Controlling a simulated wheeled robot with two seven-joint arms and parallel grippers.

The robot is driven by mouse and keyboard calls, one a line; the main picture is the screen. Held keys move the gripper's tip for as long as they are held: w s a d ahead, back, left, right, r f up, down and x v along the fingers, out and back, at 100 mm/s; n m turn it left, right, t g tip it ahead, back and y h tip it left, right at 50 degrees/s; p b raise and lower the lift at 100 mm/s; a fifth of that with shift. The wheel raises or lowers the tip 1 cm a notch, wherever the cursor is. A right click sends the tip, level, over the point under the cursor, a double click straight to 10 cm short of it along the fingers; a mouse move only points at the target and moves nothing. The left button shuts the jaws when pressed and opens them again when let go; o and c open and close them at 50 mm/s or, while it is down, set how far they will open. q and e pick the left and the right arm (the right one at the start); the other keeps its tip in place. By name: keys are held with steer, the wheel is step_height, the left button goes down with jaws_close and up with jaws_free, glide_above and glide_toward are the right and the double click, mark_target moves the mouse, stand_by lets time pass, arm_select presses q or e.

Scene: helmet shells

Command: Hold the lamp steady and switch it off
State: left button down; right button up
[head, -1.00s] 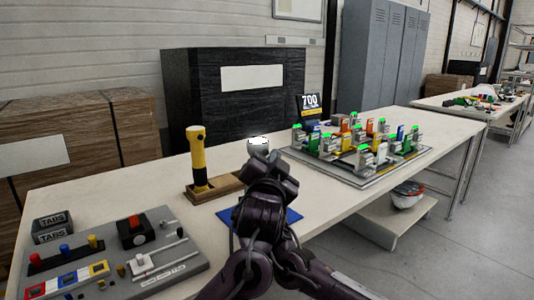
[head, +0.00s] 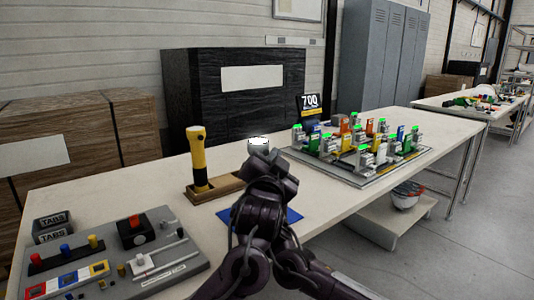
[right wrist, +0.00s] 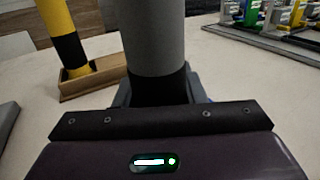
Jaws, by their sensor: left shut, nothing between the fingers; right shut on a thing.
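In the right wrist view the lamp is an upright grey cylinder (right wrist: 153,38) with a black lower band. My right gripper (right wrist: 158,98) is shut on it.
A yellow and black post-like object (head: 197,160) stands upright in a wooden holder (head: 216,188) left of the lamp. A blue mat (head: 291,214) lies under my arms. A grey control board (head: 160,250) is at front left, a rack of coloured parts (head: 350,167) at right.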

arm_select(q)
steer(key=shift+w+a+f+n+y, duration=0.15)
steer(key=shift+w+a+f+y, duration=0.15)
steer(key=shift+a, duration=0.15)
steer(key=shift+w+a+f+n+y, duration=0.2)
steer(key=shift+w+a, duration=0.1)
steer(key=shift+a, duration=0.15)
steer(key=shift+s+f, duration=0.35)
steer(key=shift+s, duration=0.05)
steer(key=s+d, duration=0.1)
steer(key=s, duration=0.1)
steer(key=s+d, duration=0.2)
steer(key=shift+d+r, duration=0.15)
steer(key=shift+d, duration=0.15)
stand_by(0.8)
steer(key=shift+s, duration=0.1)
stand_by(1.1)
